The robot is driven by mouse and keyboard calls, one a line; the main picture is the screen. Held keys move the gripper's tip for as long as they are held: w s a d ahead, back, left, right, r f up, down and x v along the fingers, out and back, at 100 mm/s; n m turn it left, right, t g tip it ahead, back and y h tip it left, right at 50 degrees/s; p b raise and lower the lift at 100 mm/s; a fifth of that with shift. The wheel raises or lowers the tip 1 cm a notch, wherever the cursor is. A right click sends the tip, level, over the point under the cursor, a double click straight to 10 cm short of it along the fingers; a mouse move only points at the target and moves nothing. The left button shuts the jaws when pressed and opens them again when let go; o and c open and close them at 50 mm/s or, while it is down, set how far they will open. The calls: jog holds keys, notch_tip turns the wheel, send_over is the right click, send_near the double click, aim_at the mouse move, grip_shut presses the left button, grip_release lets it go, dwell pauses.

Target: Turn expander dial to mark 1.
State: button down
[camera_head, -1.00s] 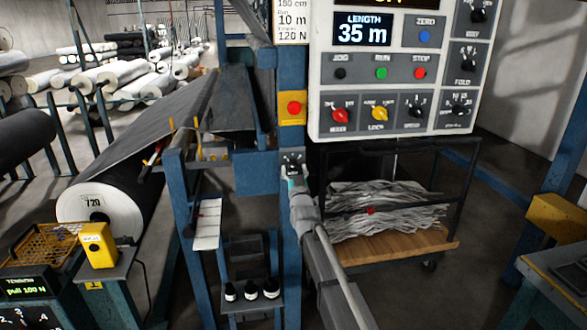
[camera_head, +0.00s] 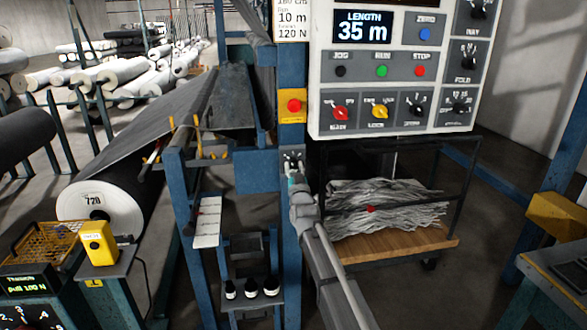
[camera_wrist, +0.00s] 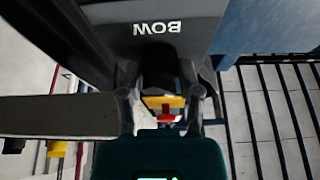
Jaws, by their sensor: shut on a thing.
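The expander dial is on a dark plate (camera_head: 292,158) on the blue post, below the yellow stop box. In the wrist view a dark grey panel (camera_wrist: 190,42) carries the word BOW upside down. A dark knob (camera_wrist: 160,72) sits below that word. My gripper (camera_head: 292,172) reaches the plate from below in the head view. In the wrist view my gripper (camera_wrist: 160,98) has its fingers on either side of the knob and is shut on it. The fingers hide most of the dial, and I cannot read its pointer or marks.
A yellow box with a red button (camera_head: 293,106) sits just above the dial. A large control panel (camera_head: 395,75) hangs to the right, above a cart (camera_head: 390,245) of grey material.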

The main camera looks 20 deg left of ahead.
jog(key=shift+m, duration=0.4)
jog(key=m+h, duration=0.2)
jog(key=m, duration=0.1)
jog(key=m+t+h+p, duration=0.1)
jog(key=m, duration=0.2)
jog(key=shift+a+r+h, duration=0.15)
jog(key=shift+a+h, duration=0.05)
jog(key=shift+h, duration=0.2)
jog(key=shift+m+h+p, duration=0.35)
jog(key=shift+m+h, duration=0.25)
jog(key=shift+m, duration=0.75)
jog(key=shift+m+h+p, duration=0.3)
jog(key=shift+m+h, duration=0.3)
jog(key=shift+m, duration=0.75)
jog(key=shift+c, duration=1.4)
grip_release()
jog(key=shift+s, duration=0.1)
jog(key=shift+n+y+b, duration=0.3)
jog(key=shift+n+y, duration=0.1)
jog(key=shift+n, duration=0.2)
